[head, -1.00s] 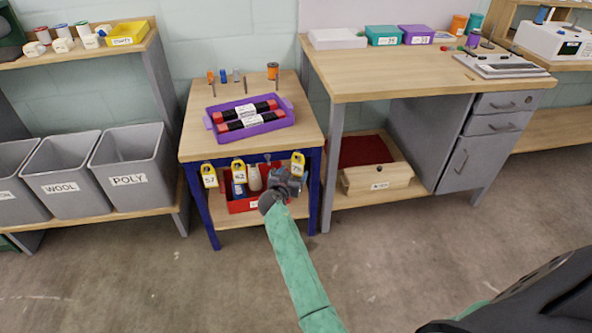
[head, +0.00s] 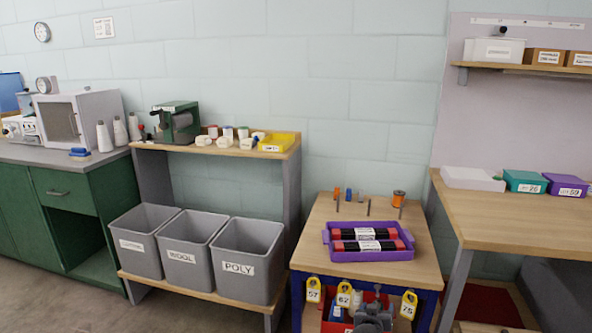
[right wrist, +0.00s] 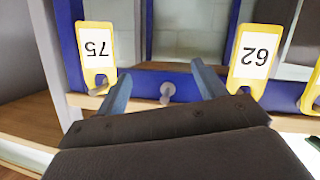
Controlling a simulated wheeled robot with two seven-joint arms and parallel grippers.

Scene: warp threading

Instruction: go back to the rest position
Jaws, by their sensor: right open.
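My right gripper (head: 375,320) shows at the bottom edge of the head view, in front of the blue-framed small table (head: 310,220). In the right wrist view its two fingers (right wrist: 163,85) are spread with nothing between them. A bare peg (right wrist: 167,91) on the blue rail lies beyond the gap. A yellow tag 75 (right wrist: 97,55) hangs left of the fingers and a yellow tag 62 (right wrist: 254,58) hangs right of them, both upside down in this view. My left gripper is not in view.
Tag 57 (head: 313,290) hangs left of tag 62 (head: 344,294) on the table front; tag 75 (head: 408,304) hangs right. A purple tray (head: 368,255) of dark rolls sits on top. Grey bins (head: 240,262) stand left; a workbench (head: 500,215) stands right.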

